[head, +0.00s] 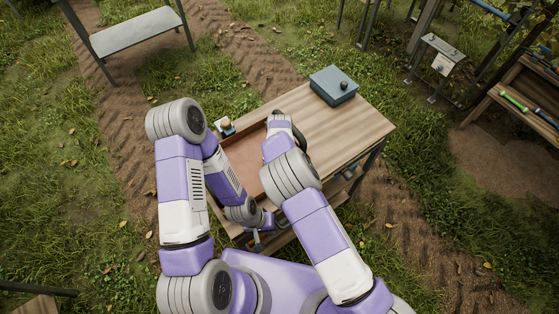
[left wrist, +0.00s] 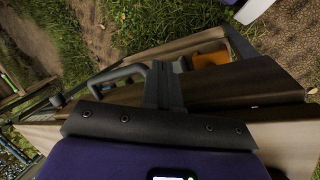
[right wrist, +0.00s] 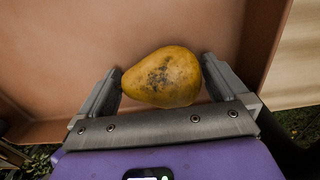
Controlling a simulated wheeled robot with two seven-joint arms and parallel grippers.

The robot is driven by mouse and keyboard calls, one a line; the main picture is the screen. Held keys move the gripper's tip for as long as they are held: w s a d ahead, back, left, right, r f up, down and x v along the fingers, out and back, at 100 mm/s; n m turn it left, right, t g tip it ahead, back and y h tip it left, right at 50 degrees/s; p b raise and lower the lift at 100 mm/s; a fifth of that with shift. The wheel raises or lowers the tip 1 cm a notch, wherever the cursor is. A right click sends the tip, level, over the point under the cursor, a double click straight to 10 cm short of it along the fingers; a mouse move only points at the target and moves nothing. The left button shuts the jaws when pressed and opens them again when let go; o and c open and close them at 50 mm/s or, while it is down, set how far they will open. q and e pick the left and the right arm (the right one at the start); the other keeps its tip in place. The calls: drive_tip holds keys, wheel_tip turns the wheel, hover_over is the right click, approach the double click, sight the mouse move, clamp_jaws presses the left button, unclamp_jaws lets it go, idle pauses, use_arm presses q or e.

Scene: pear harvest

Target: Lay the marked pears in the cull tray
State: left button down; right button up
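A yellow pear (right wrist: 163,77) with dark blotches lies between the fingertips of my right gripper (right wrist: 163,82), which touch it on both sides. Behind it is the bare floor of a reddish-brown tray (right wrist: 60,40); I cannot tell whether the pear touches it. In the head view this tray (head: 240,157) is on the left part of the table, and my right arm hides the pear. My left gripper (head: 257,242) is low at the table's near side. In the left wrist view its fingers (left wrist: 166,80) are close together on a grey bar handle (left wrist: 128,72).
The wooden table (head: 353,125) is clear on its right part except for a blue-grey box (head: 333,84) at the back. An orange thing (left wrist: 210,59) lies inside a wooden compartment near my left gripper. A bench (head: 137,32) stands far left.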

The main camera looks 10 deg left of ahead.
wheel_tip(320, 180, up, 8)
drive_tip(key=shift+f, duration=0.15)
idle(0.4)
